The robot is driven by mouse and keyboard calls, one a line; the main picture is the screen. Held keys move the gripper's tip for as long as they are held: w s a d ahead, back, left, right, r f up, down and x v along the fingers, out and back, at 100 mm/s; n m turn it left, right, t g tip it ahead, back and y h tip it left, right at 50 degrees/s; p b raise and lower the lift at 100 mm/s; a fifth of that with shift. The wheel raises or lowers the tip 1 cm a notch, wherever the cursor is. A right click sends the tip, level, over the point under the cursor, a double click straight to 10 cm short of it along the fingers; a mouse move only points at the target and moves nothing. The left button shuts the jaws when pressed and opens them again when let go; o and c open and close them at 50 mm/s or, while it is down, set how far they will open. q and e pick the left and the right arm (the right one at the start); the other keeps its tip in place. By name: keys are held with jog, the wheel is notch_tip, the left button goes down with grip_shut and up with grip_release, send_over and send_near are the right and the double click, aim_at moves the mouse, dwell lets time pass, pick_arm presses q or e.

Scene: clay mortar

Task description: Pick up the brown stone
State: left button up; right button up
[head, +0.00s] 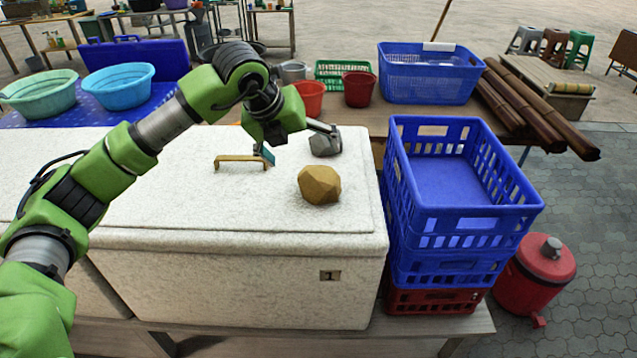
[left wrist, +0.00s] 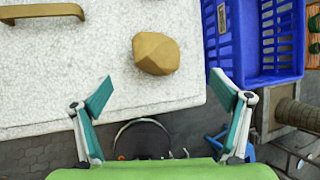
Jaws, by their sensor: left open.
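The brown stone (head: 319,184), a faceted lump, lies on the white speckled lid (head: 150,190) of a large box, near its front right corner. In the left wrist view the brown stone (left wrist: 156,53) lies beyond the fingertips, between their lines and left of centre. My left gripper (head: 295,147) is open and empty above the lid, behind the stone in the head view and apart from it. Its teal-padded fingers (left wrist: 162,92) are spread wide in the left wrist view. My right gripper is not in view.
A tan handle-shaped piece (head: 241,160) is left of the stone. Stacked blue crates (head: 455,240) stand close at the right. Red and green containers (head: 310,97) are behind. The lid's left part is clear.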

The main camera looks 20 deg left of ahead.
aim_at(315, 173)
pick_arm(q)
jog(key=p+x, duration=0.1)
jog(key=x, duration=0.3)
jog(key=p+x, duration=0.1)
jog(key=x, duration=0.3)
jog(key=shift+a+p, duration=0.2)
jog(key=shift+p, duration=0.1)
jog(key=shift+w+d+f+p, duration=0.1)
jog(key=shift+w+f+p, duration=0.05)
jog(key=shift+f+p, duration=0.25)
jog(key=p+x, duration=0.2)
jog(key=x, duration=0.2)
jog(key=shift+f, duration=0.55)
jog(key=c, duration=1.7)
jog(key=shift+r, duration=0.3)
jog(key=c, duration=0.5)
jog(key=shift+o, duration=0.2)
jog(key=shift+w, duration=0.1)
